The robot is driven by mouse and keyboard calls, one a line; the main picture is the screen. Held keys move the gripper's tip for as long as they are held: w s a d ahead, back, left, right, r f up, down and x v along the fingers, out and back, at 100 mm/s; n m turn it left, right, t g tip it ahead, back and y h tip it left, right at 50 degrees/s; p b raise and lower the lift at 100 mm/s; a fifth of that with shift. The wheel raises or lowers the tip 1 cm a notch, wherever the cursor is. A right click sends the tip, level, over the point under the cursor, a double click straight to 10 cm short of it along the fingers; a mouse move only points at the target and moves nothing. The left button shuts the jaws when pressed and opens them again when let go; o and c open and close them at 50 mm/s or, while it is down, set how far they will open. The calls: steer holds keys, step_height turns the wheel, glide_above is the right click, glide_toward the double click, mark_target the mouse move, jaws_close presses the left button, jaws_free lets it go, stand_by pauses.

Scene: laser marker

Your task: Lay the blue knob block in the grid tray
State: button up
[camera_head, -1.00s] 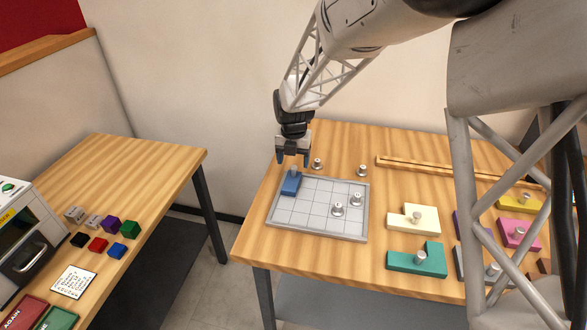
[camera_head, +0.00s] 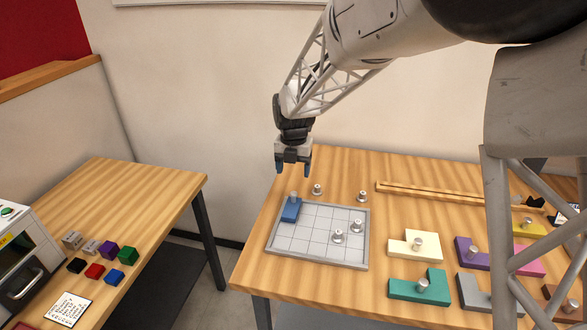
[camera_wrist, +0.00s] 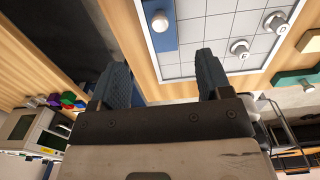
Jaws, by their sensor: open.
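The blue knob block (camera_head: 291,211) lies in the grid tray (camera_head: 318,253), along its left side near the back-left corner, with its metal knob upward. In the wrist view the blue block (camera_wrist: 160,36) also shows inside the tray's edge. My gripper (camera_head: 293,172) is open and empty, above the block and clear of it. In the wrist view its two fingers (camera_wrist: 162,78) are spread apart with nothing between them. I cannot tell whether the block sits fully flat on the tray floor.
Two loose metal knobs stand in the tray, one at its middle (camera_head: 338,236). Two more (camera_head: 317,189) stand behind it. A cream block (camera_head: 415,245), a teal block (camera_head: 420,286) and several others lie to the right. A wooden rail (camera_head: 430,193) runs along the back.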

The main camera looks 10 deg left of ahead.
stand_by(0.4)
steer(key=s+d+r+m+t, duration=0.1)
steer(key=s+d+r+m, duration=0.6)
steer(key=d, duration=0.4)
steer(key=s+d+r+m, duration=0.5)
steer(key=s+d+m, duration=0.2)
steer(key=d+m, duration=0.35)
steer(key=s+d+m, duration=0.7)
steer(key=s+m, duration=0.2)
steer(key=s, duration=0.2)
steer(key=s+d+m+t, duration=0.1)
steer(key=s+d+m, duration=0.6)
steer(key=s+m, duration=0.2)
steer(key=shift+s+f+m+t, duration=0.15)
steer(key=shift+s+m+t, duration=0.2)
steer(key=shift+s, duration=0.55)
